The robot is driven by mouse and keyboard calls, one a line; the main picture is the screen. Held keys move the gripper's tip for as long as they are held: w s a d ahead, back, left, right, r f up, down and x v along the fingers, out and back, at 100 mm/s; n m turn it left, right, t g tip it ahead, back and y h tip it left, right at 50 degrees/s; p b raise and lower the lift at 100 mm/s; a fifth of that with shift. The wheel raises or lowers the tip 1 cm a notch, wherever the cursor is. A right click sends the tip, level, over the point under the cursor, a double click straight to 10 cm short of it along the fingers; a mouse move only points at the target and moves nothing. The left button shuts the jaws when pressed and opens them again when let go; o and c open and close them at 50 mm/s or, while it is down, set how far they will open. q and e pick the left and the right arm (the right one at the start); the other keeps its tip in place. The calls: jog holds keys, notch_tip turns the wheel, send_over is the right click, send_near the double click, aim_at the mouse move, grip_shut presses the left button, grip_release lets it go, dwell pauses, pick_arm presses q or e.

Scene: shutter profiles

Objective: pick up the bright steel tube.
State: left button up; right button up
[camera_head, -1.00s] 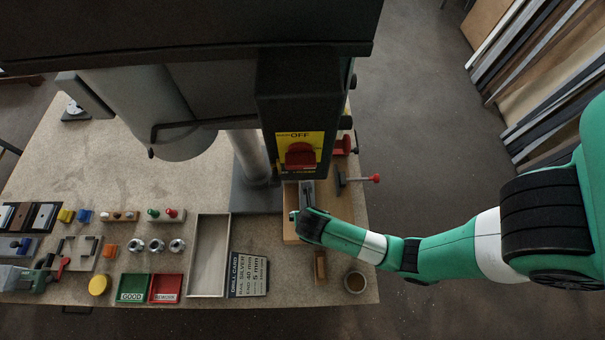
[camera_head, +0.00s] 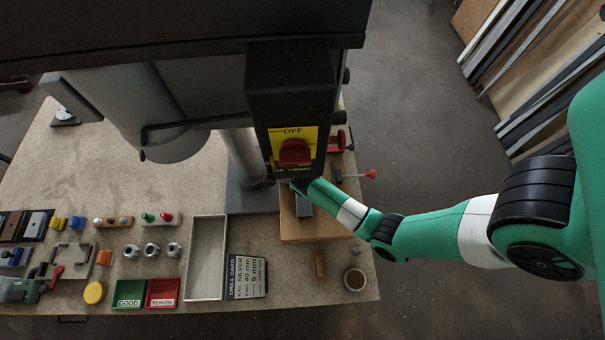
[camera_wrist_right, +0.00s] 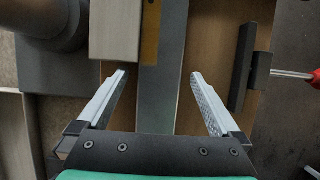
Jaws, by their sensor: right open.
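A grey, bright metal tube (camera_wrist_right: 163,98) lies lengthwise along a wooden block in the right wrist view. Its near end (camera_head: 304,207) shows in the head view, just in front of the drill press. My right gripper (camera_wrist_right: 159,76) is open, with one finger on each side of the tube and a gap on both sides. I cannot tell how far the fingertips are above the block. In the head view the right fingers are hidden behind the press's switch box. My left gripper is not in view.
The drill press switch box (camera_head: 292,110) hangs over the right wrist. A dark clamp bar (camera_wrist_right: 243,68) with a red-handled screw stands right of the right finger. A pale block (camera_wrist_right: 116,32) stands beyond the left finger. An empty tray (camera_head: 206,258) lies left of the wooden block (camera_head: 330,228).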

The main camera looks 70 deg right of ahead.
grip_shut()
dwell(0.5)
